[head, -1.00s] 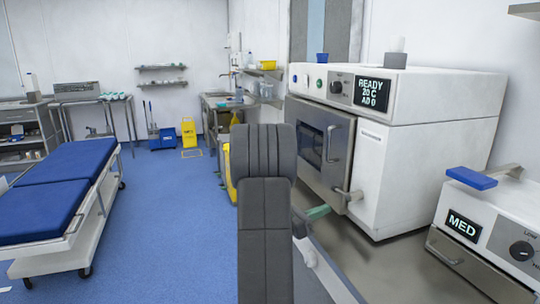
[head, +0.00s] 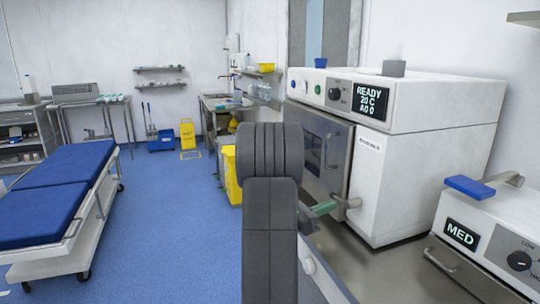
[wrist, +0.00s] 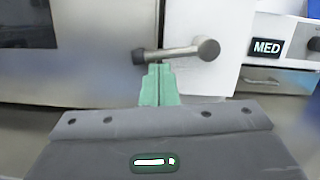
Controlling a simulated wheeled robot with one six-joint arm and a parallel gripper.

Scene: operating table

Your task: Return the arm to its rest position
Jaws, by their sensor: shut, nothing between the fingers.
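My arm (head: 268,215) stands upright in the middle of the head view, its dark grey links hiding part of the counter. My gripper (head: 322,209) shows as green fingertips just right of the arm, in front of the white machine. In the wrist view my gripper (wrist: 159,84) has its green fingers together and empty. The fingertips are close to the grey door lever (wrist: 178,51); I cannot tell if they touch it.
The white machine (head: 410,150), its display reading READY, stands on the steel counter (head: 395,270). A MED unit (head: 500,235) is at the right. A blue padded trolley (head: 60,190) stands left, with open blue floor (head: 185,230) between. A yellow bin (head: 231,176) is partly behind my arm.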

